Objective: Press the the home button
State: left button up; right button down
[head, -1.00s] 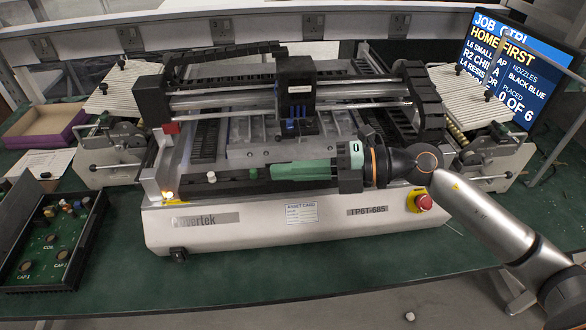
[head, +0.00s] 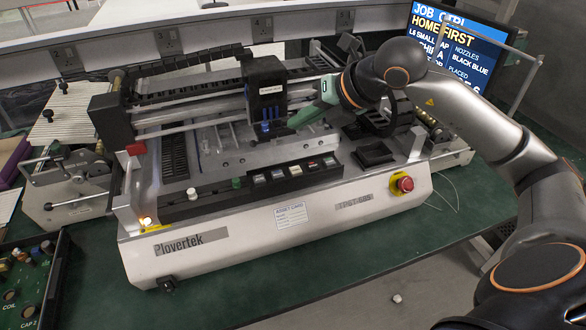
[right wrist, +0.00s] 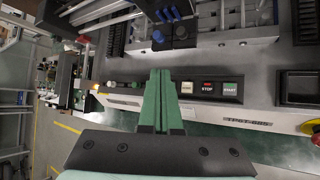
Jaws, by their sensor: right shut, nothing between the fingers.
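The machine's black front panel carries a row of several small buttons. In the right wrist view a pale button (right wrist: 187,87), its label too small to read surely but perhaps HOME, sits left of the red STOP button (right wrist: 208,87) and the START button (right wrist: 230,88). In the head view the pale button (head: 295,168) is in the row's middle. My right gripper (head: 292,123) is shut and empty, its green fingers above and behind the row, apart from the buttons. In the right wrist view the fingers (right wrist: 160,74) cover the panel left of the pale button. My left gripper is out of view.
The placement machine (head: 270,228) fills the bench, with a black gantry head (head: 266,88) close to my fingers. A red emergency stop (head: 404,184) is at its front right. A screen (head: 455,50) at the back right reads "HOME FIRST".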

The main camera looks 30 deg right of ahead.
aim_at(300, 172)
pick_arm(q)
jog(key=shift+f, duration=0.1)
pick_arm(e)
jog(key=shift+f, duration=0.15)
